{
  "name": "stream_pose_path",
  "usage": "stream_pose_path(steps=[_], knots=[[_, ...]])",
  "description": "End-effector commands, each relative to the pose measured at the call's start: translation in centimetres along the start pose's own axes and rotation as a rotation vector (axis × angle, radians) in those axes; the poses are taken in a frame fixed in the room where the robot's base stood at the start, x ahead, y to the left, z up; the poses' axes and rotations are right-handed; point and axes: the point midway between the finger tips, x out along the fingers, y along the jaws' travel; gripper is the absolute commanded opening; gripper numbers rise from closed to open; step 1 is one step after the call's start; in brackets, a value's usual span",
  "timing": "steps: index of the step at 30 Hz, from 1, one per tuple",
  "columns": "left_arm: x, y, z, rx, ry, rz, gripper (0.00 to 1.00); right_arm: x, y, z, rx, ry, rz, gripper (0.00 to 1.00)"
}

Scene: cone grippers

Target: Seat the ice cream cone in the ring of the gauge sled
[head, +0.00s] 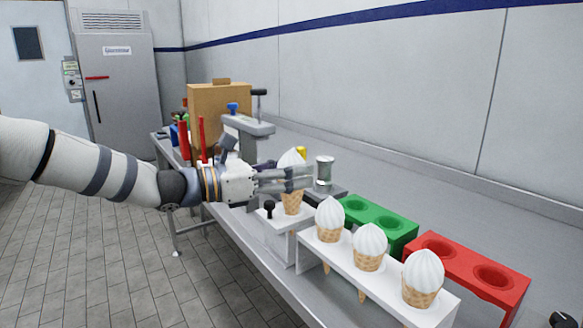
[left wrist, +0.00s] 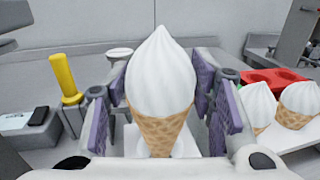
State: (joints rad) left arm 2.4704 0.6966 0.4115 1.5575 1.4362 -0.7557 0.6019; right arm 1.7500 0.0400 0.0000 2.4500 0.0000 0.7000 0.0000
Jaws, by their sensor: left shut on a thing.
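My left gripper (head: 286,180) is shut on an ice cream cone (head: 292,203) with a white swirl, held upright. In the left wrist view the cone (left wrist: 160,85) stands between the purple pads of the left gripper (left wrist: 160,110). Below it in the head view is a white block with a black knob (head: 290,240), which looks like the gauge sled. Its ring is hidden, and I cannot tell whether the cone tip is inside it. A dark part at the bottom right corner of the head view may be my right gripper (head: 564,319); it is too cropped to read.
A white rack (head: 425,314) with several cones stands close to the right. Behind it are a green rack (head: 366,222) and a red rack (head: 465,262) with empty holes. A grey press-like stand (head: 247,127) and a cardboard box (head: 218,103) are further back.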

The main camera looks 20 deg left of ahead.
Motion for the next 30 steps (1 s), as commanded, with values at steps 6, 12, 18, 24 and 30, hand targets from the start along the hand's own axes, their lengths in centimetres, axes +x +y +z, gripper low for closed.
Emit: stream_pose_path(steps=[6,12,18,24,30], knots=[[0.0,0.0,-0.6,0.0,0.001,0.0,0.34,0.2,0.0,0.1,0.0,-0.006,0.0,0.4],[0.0,0.0,-1.1,-0.001,0.0,0.0,0.34,0.4,0.0,0.2,0.0,-0.011,0.0,0.4],[0.0,0.0,-1.6,-0.001,0.0,0.0,0.34,0.6,0.0,0.3,0.0,-0.016,0.001,0.4],[0.0,0.0,-1.6,0.001,-0.001,0.0,0.34,0.6,0.0,0.3,0.0,-0.016,0.001,0.4],[0.0,0.0,-1.6,0.001,-0.001,0.0,0.73,0.5,0.0,0.3,0.0,-0.016,0.001,0.4]])
